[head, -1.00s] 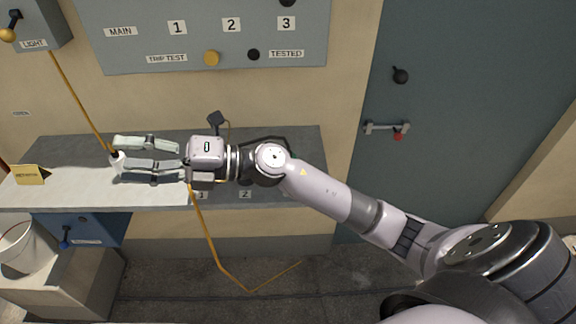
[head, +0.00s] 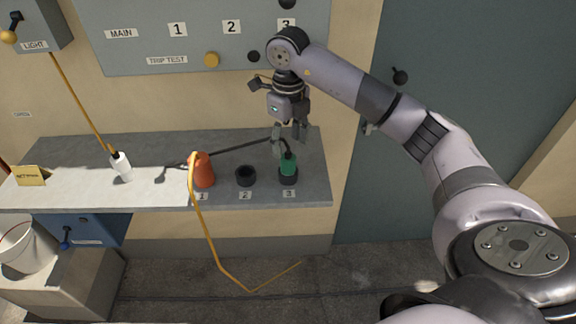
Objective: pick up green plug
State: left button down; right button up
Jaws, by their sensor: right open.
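The green plug (head: 288,164) stands upright in the black socket (head: 288,179) behind label 3 on the grey bench. My right gripper (head: 289,148) hangs above it, pointing down and open, with its fingertips close to the plug's top. I cannot tell whether the fingers touch it. An orange plug (head: 203,170) with a yellow cable is at position 1. The black socket (head: 245,176) at position 2 is empty. A white plug (head: 121,166) on an orange cable stands at the left of the bench. My left gripper is not in view.
The wall panel (head: 210,45) with labels and knobs is behind my right arm. A dark cable runs along the bench (head: 316,185). A yellow sign (head: 31,175) stands at far left. A bucket (head: 27,248) sits below left. A door (head: 470,90) is on the right.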

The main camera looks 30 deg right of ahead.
aim_at(288, 157)
notch_tip(288, 157, down, 4)
jog(key=shift+s+a+f+p, duration=0.15)
jog(key=shift+f+p, duration=0.1)
jog(key=shift+p, duration=0.7)
jog(key=shift+f, duration=0.65)
jog(key=shift+c, duration=0.6)
jog(key=c, duration=1.2)
